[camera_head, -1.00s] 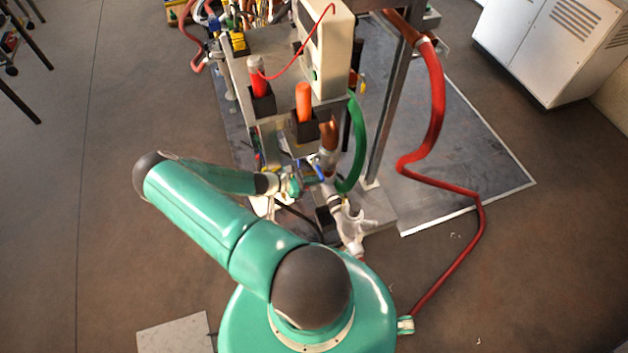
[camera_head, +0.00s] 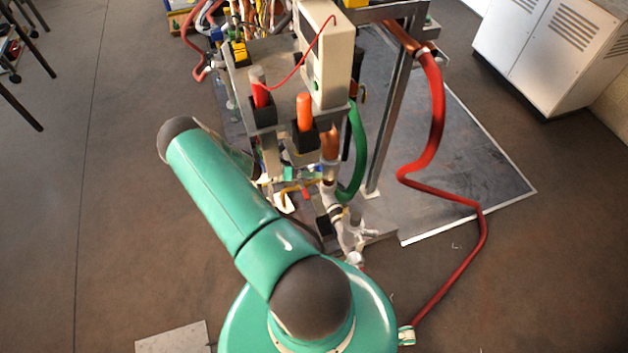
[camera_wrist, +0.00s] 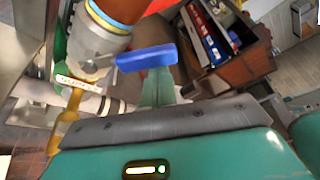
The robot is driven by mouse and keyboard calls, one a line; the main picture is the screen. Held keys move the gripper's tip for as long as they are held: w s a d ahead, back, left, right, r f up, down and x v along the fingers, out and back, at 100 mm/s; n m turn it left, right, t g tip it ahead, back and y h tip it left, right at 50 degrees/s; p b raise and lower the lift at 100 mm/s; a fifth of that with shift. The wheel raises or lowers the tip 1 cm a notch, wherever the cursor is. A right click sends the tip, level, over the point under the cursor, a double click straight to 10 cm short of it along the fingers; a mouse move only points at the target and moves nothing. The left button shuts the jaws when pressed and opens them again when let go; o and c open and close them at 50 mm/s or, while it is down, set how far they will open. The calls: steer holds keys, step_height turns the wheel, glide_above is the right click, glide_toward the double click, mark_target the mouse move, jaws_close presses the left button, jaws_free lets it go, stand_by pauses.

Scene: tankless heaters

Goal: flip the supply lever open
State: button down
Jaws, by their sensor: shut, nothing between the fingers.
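A blue lever handle (camera_wrist: 146,57) lies nearly level across the upper middle of the wrist view. Its left end meets a grey metal valve body (camera_wrist: 92,58) on a copper pipe (camera_wrist: 122,10). My gripper (camera_wrist: 157,88) is shut and empty, its teal fingers just below the lever in that view. I cannot tell whether they touch it. In the head view my gripper is mostly hidden behind my arm and the pipework, and I cannot make out the blue handle there.
A yellow fitting with a pale tag (camera_wrist: 76,82) hangs left of my fingers. In the head view a red hose (camera_head: 434,115) and a green hose (camera_head: 357,150) run beside the rig. A white cabinet (camera_head: 548,55) stands at the back right.

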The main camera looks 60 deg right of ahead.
steer(key=shift+w+d+r+n+g, duration=0.25)
steer(key=shift+w+d+r+n, duration=0.1)
steer(key=shift+n, duration=0.25)
steer(key=shift+w+d+r+n+g, duration=0.25)
steer(key=shift+r+n, duration=0.1)
steer(key=shift+n, duration=0.25)
steer(key=shift+w+d+r+n+g, duration=0.25)
steer(key=shift+w+d+r+n, duration=0.1)
steer(key=shift+w+d+n, duration=0.35)
steer(key=shift+w+d+r+n+g, duration=0.25)
steer(key=shift+w+d+r+n, duration=0.15)
steer(key=shift+n, duration=0.4)
steer(key=shift+w+d, duration=0.1)
steer(key=shift+d, duration=0.05)
steer(key=shift+w, duration=0.1)
steer(key=v, duration=1.3)
steer(key=shift+w+a+f, duration=0.15)
steer(key=shift+w+a, duration=0.05)
steer(key=shift+a, duration=0.15)
